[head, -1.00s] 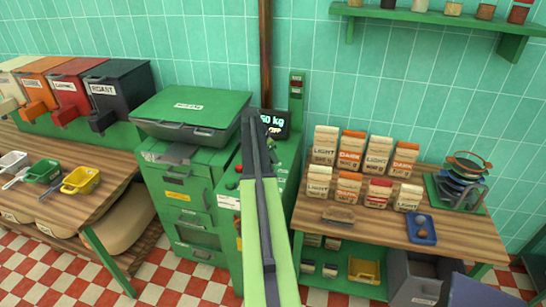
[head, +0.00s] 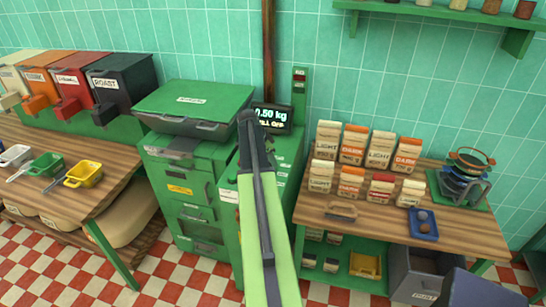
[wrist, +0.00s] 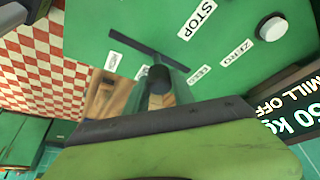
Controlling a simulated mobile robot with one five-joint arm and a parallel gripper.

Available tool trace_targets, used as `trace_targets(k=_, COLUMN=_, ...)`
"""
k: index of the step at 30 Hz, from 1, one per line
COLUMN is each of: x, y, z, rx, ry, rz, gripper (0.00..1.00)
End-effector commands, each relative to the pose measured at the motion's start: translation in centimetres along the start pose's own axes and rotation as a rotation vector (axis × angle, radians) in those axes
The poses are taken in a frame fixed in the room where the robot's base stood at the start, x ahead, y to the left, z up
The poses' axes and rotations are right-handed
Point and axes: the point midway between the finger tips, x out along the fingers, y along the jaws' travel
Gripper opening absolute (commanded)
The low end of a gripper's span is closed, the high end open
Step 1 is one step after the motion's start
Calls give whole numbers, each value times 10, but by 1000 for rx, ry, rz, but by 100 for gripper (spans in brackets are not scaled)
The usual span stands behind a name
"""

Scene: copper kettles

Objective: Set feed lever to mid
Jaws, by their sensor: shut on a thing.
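The feed lever shows in the wrist view as a dark round knob (wrist: 160,76) by a dark slot (wrist: 135,45) in the green mill panel (wrist: 110,20). It is toward the right part of the slot. Small white labels, hard to read, sit beside the slot. My gripper (wrist: 160,90) is shut on the lever; its fingers are partly hidden behind my wrist. In the head view my arm covers the lever and fingertips, in front of the green mill (head: 285,165).
In the wrist view a white button (wrist: 271,28) lies near the STOP and ZERO labels. The display (head: 272,116) reads 0.50 kg and mill off. A green lidded machine (head: 185,175) stands left of the mill. A wooden table (head: 450,235) with coffee bags stands at right.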

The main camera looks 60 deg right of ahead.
Motion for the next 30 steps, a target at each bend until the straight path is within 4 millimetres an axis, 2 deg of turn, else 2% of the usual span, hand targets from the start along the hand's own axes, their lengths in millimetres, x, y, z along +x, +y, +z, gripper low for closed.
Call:
trace_targets(k=2, x=0, y=-2, z=2, rx=-1, ry=-3, rz=-4, gripper=0)
trace_targets(k=3, x=0, y=-2, z=2, rx=-1, ry=-4, rz=-4, gripper=34)
trace_targets(k=7, x=0, y=-1, z=1, rx=0, ry=-3, rz=-2, gripper=51)
trace_targets(k=16, x=0, y=-1, z=0, rx=0, ry=-2, rz=-1, gripper=52)
trace_targets(k=20, x=-8, y=0, z=-1, rx=0, ry=-2, rz=-1, gripper=52)
trace_targets(k=26, x=-40, y=0, z=-3, rx=0, ry=-1, rz=-1, gripper=52)
trace_targets(k=30, x=-74, y=0, z=-4, rx=-1, ry=-1, rz=-1, gripper=52)
